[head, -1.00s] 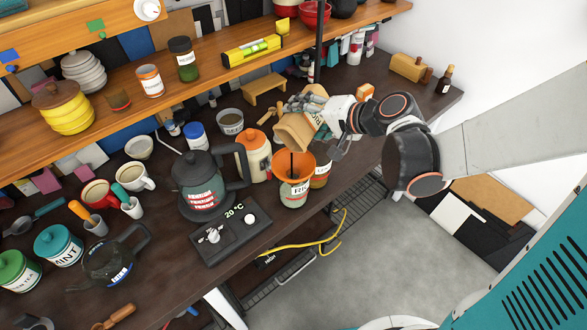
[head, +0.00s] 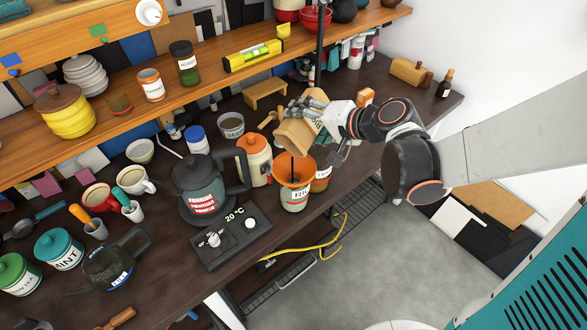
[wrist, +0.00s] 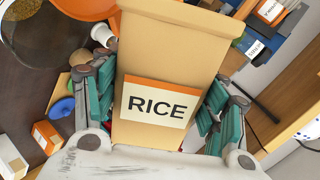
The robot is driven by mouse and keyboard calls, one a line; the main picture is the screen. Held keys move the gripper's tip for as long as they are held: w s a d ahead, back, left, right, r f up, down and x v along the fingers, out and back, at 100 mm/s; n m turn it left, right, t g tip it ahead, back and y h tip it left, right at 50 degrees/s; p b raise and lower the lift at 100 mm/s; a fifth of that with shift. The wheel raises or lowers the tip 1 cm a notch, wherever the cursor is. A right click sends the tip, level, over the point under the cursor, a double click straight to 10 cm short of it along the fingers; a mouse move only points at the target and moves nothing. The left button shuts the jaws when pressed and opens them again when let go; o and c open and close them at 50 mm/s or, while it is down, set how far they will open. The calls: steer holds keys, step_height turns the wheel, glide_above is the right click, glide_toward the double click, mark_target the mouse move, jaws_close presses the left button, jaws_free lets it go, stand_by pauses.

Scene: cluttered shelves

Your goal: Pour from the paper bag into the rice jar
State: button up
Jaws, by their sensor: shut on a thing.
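The paper bag (head: 296,136) is tan. My gripper (head: 308,108) is shut on it and holds it tilted, its lower left end over the jar. In the wrist view the bag (wrist: 170,50) fills the middle, its RICE label facing the camera, between my gripper's fingers (wrist: 160,95). The rice jar (head: 295,197) stands on the dark counter with an orange funnel (head: 294,169) in its top. The funnel's rim shows at the upper left of the wrist view. No falling rice can be made out.
An orange-lidded jar (head: 256,160) and a dark kettle (head: 200,185) stand left of the rice jar. Another orange-topped jar (head: 321,178) stands close on its right. Shelves run behind.

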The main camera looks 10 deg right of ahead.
steer(key=shift+s+a+r, duration=0.15)
steer(key=shift+r, duration=0.05)
stand_by(1.4)
